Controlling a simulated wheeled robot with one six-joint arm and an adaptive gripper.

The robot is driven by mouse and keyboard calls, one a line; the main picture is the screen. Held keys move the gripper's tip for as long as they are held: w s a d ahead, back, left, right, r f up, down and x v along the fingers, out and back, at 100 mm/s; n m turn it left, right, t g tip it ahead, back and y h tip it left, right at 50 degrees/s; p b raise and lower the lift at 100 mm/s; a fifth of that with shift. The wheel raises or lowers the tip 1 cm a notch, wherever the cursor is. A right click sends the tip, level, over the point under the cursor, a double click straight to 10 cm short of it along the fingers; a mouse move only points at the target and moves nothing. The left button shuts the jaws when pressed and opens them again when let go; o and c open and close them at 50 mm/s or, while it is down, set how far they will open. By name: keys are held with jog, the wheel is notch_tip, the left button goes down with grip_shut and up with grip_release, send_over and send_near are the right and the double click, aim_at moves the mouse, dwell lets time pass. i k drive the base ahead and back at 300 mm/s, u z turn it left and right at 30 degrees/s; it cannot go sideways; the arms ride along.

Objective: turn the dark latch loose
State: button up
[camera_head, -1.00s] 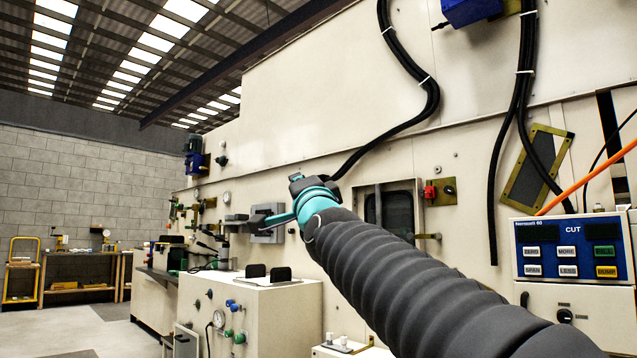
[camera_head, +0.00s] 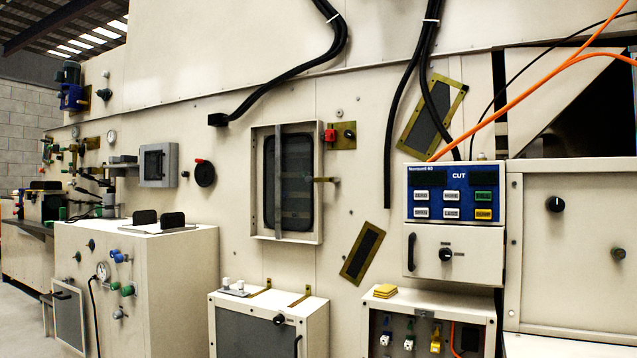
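I cannot tell for certain which part is the dark latch. A dark-paned hatch (camera_head: 286,182) in a pale frame sits in the middle of the wall, with a grey vertical bar across it. A small brass-coloured lever (camera_head: 326,180) sticks out at its right edge. A round black fitting with a red-tipped lever (camera_head: 204,172) is on the wall left of the hatch. A black upright handle (camera_head: 411,252) is on the panel under the CUT display. My gripper and arm are not in view.
A pale cabinet (camera_head: 180,270) with dark blocks on top stands at left. Lower boxes (camera_head: 312,318) and a connector box (camera_head: 428,300) stand below the wall. Black hoses (camera_head: 300,70) and orange cables (camera_head: 520,90) hang in front of the wall. Bare floor shows at lower left.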

aim_at(309, 179)
jog(key=i, duration=1.4)
jog(key=u, duration=0.4)
